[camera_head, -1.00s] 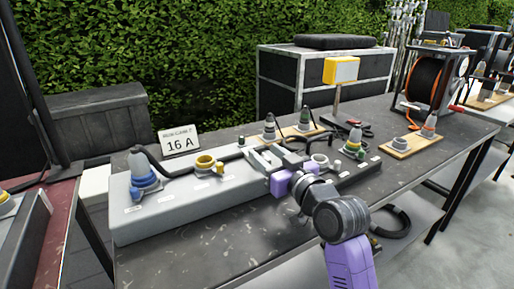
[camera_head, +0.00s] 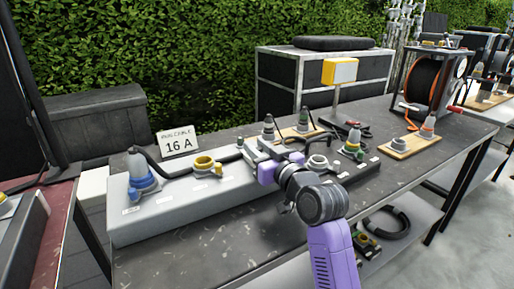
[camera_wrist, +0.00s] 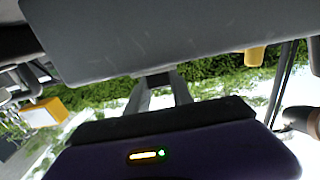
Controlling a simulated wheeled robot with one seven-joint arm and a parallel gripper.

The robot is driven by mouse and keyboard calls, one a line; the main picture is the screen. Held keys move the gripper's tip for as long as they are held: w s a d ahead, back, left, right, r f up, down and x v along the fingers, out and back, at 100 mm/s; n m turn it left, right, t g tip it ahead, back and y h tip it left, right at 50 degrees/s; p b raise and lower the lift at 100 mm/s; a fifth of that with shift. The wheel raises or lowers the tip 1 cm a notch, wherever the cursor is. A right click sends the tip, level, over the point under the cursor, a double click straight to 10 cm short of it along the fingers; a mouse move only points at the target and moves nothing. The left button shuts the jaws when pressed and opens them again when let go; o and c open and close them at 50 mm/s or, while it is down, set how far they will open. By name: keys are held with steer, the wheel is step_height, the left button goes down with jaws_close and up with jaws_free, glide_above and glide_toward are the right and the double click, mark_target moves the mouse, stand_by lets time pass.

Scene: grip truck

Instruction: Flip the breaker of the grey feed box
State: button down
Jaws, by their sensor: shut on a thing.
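The grey feed box (camera_head: 185,208) is a long, low box on the dark table, with a blue socket (camera_head: 142,180), a yellow socket (camera_head: 203,167) and a white-grey socket (camera_head: 318,164) on top. My gripper (camera_head: 258,151) is at the middle of the box, between the yellow and the white-grey sockets. It is shut on a small part there, which I take for the breaker; the fingers hide it. In the wrist view the two fingers (camera_wrist: 160,92) reach up to the grey box (camera_wrist: 150,40), and their tips are partly hidden by it.
A 16 A sign (camera_head: 178,143) stands behind the box. Wooden boards with plugs (camera_head: 410,145), a yellow-topped post (camera_head: 340,71) and a cable reel (camera_head: 430,80) are farther right. A black cable runs over the box. The table's front strip is clear.

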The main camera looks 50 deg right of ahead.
steer(key=shift+r+p, duration=0.15)
steer(key=shift+p, duration=0.35)
steer(key=p, duration=0.1)
steer(key=g+p, duration=0.1)
steer(key=p, duration=0.1)
steer(key=shift+w+r, duration=0.2)
steer(key=shift+r, duration=0.15)
steer(key=g+p, duration=0.1)
steer(key=p, duration=0.2)
steer(key=g+p, duration=0.1)
steer(key=p, duration=0.3)
steer(key=shift+w+d+r+y, duration=0.1)
steer(key=shift+w+r+y, duration=0.1)
steer(key=shift+w+y, duration=0.15)
steer(key=g+p, duration=0.1)
steer(key=p, duration=0.2)
steer(key=g+y+p, duration=0.1)
steer(key=p, duration=0.3)
steer(key=shift+w+d+f, duration=0.1)
steer(key=shift+w+d, duration=0.05)
steer(key=shift+w, duration=0.25)
steer(key=g+p, duration=0.1)
steer(key=p, duration=0.2)
steer(key=shift+w+f, duration=0.15)
steer(key=shift+f, duration=0.05)
steer(key=shift+p, duration=0.3)
steer(key=shift+w+f+g+p, duration=0.1)
steer(key=shift+f+g+p, duration=0.25)
steer(key=shift+g, duration=0.15)
